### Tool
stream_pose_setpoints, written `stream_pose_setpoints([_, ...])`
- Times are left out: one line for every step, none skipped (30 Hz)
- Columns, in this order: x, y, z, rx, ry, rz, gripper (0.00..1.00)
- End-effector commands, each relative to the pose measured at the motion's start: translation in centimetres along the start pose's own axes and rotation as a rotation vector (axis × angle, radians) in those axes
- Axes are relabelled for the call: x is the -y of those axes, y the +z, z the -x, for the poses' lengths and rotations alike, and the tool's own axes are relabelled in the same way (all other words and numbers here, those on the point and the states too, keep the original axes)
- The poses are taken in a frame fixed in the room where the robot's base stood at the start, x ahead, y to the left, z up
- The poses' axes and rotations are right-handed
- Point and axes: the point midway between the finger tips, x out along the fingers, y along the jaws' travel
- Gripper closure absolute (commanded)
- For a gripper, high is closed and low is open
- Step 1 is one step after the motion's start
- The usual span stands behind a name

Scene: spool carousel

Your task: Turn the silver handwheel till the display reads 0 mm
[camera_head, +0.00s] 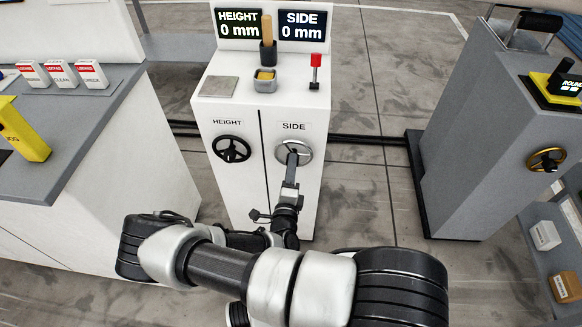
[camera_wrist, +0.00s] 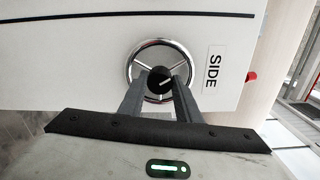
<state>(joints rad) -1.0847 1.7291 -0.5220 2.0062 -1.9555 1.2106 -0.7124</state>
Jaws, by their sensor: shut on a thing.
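The silver handwheel (camera_head: 306,149) is on the right of the white cabinet's front, under the label SIDE. It also shows in the wrist view (camera_wrist: 134,62), with its dark hub between my fingers. My gripper (camera_head: 292,158) reaches the wheel from below and is shut on its hub; the fingers (camera_wrist: 159,84) stand on either side of the hub. The SIDE display (camera_head: 302,26) on top of the cabinet reads 0 mm. The HEIGHT display (camera_head: 238,24) beside it also reads 0 mm.
A black handwheel (camera_head: 231,149) under HEIGHT is left of the silver one. A red-topped lever (camera_head: 315,68) and a wooden-handled tool (camera_head: 267,35) stand on the cabinet. A grey machine with a gold handwheel (camera_head: 546,159) is at right, a grey counter (camera_head: 95,103) at left.

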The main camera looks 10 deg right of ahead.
Motion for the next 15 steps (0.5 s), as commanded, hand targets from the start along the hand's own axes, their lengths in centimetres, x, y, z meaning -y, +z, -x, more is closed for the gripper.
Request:
stream_pose_setpoints([-0.06, -0.24, 0.03, -0.005, 0.002, 0.001, 0.92])
stream_pose_setpoints([-0.06, -0.24, 0.03, -0.005, 0.002, 0.001, 0.92])
stream_pose_setpoints([-0.06, -0.25, 0.02, -0.005, 0.002, 0.001, 0.92])
stream_pose_setpoints([-0.06, -0.25, 0.03, -0.005, 0.002, 0.001, 0.92])
stream_pose_setpoints([-0.06, -0.25, 0.02, -0.005, 0.002, 0.001, 0.66])
stream_pose_setpoints([-0.05, -0.23, 0.03, -0.005, 0.002, 0.001, 0.59])
stream_pose_setpoints([-0.05, -0.22, 0.02, -0.005, 0.001, 0.001, 0.54])
stream_pose_setpoints([-0.05, -0.20, 0.02, -0.004, 0.001, 0.000, 0.51])
stream_pose_setpoints([-0.04, -0.18, 0.02, -0.004, 0.001, 0.000, 0.51])
stream_pose_setpoints([-0.03, -0.16, 0.02, -0.003, 0.001, 0.000, 0.51])
stream_pose_setpoints([-0.03, -0.15, 0.01, -0.003, 0.001, 0.000, 0.51])
stream_pose_setpoints([-0.02, -0.13, 0.01, -0.003, 0.001, 0.000, 0.51])
stream_pose_setpoints([-0.02, -0.12, 0.01, -0.003, 0.001, 0.000, 0.51])
stream_pose_setpoints([-0.01, -0.11, 0.01, -0.002, 0.001, -0.001, 0.51])
stream_pose_setpoints([-0.01, -0.10, 0.01, -0.002, 0.000, -0.001, 0.51])
